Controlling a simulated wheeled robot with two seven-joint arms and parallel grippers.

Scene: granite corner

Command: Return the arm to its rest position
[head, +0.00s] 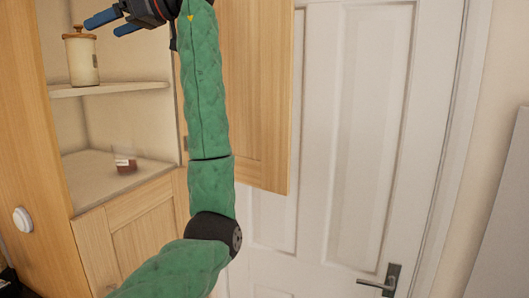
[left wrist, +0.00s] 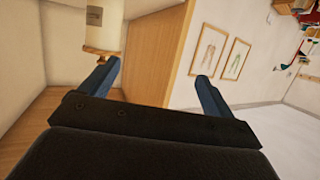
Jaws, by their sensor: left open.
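My left gripper (head: 107,24) is at the top of the head view, raised in front of the open wooden cabinet. Its two blue fingers are apart with nothing between them. They also show spread in the left wrist view (left wrist: 155,85). My left arm, in a green sleeve, reaches up through the middle of the head view. A cream jar (head: 81,60) with a wooden lid stands upright on the cabinet's upper shelf (head: 115,88), a little below and left of the fingers. Part of a pale container shows beyond the left finger in the wrist view (left wrist: 104,25). My right gripper is not in view.
The wooden cabinet door (head: 262,100) stands open just right of my arm. A small glass jar with dark red contents (head: 125,165) stands on the lower shelf. A white door (head: 345,130) with a dark handle (head: 382,282) is on the right. Framed pictures (left wrist: 209,50) hang on a wall.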

